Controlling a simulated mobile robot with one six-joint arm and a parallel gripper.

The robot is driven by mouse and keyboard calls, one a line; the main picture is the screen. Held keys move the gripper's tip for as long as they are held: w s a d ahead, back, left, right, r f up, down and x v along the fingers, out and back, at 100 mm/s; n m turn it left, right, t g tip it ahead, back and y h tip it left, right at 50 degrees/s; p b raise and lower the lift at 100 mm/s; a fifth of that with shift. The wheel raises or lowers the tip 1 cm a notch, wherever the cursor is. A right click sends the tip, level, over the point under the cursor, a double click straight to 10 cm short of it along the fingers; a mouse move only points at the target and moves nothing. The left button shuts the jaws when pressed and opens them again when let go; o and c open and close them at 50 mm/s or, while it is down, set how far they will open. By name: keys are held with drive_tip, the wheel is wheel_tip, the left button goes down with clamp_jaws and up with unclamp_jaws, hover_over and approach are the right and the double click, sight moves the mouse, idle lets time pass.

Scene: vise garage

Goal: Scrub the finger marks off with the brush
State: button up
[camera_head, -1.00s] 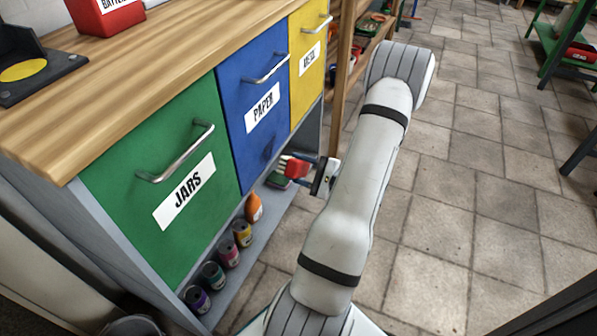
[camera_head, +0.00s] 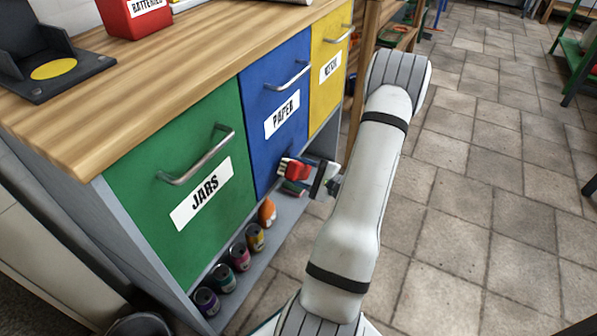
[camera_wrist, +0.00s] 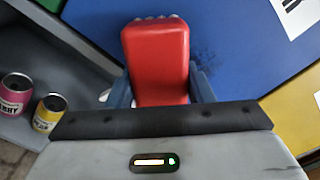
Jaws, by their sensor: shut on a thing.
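My gripper (camera_head: 308,173) is shut on the red brush (camera_head: 291,168), low in front of the blue PAPER front (camera_head: 262,125). In the wrist view the red brush (camera_wrist: 156,58) sits between the blue fingers, with white bristles at its far end toward the blue front (camera_wrist: 245,65). Dark finger marks (camera_wrist: 206,50) show on the blue front just right of the brush. The brush hides part of that surface, and I cannot tell whether the bristles touch it.
The green JARS front (camera_head: 175,235) is to the left and the yellow front (camera_head: 328,95) to the right, each with a protruding handle. Several paint cans (camera_head: 238,257) and an orange bottle (camera_head: 267,212) stand on the low shelf. Tiled floor (camera_head: 470,210) is open at right.

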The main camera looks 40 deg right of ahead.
sight(288, 152)
drive_tip(key=shift+x, duration=1.05)
drive_tip(key=shift+w+d+b, duration=0.15)
drive_tip(key=shift+w+d, duration=0.1)
drive_tip(key=shift+d, duration=0.4)
drive_tip(key=shift+w+d+b, duration=0.1)
drive_tip(key=shift+w+d, duration=0.15)
drive_tip(key=shift+d, duration=0.45)
drive_tip(key=shift+w+d+b, duration=0.15)
drive_tip(key=shift+w+d, duration=0.1)
drive_tip(key=shift+d, duration=0.4)
drive_tip(key=shift+a, duration=0.1)
drive_tip(key=shift+s+a, duration=0.3)
drive_tip(key=shift+a, duration=0.7)
drive_tip(key=shift+s+a, duration=0.3)
drive_tip(key=shift+a, duration=0.7)
drive_tip(key=shift+c, duration=0.8)
drive_tip(key=shift+r+p, duration=0.35)
drive_tip(key=shift+r, duration=0.45)
drive_tip(key=shift+w+d+f+b, duration=0.15)
drive_tip(key=shift+w+d, duration=0.15)
drive_tip(key=shift+d, duration=0.7)
drive_tip(key=shift+w+d+r+b, duration=0.15)
drive_tip(key=shift+w+d, duration=0.15)
drive_tip(key=shift+d, duration=0.75)
drive_tip(key=shift+w+f, duration=0.1)
drive_tip(key=shift+a, duration=0.15)
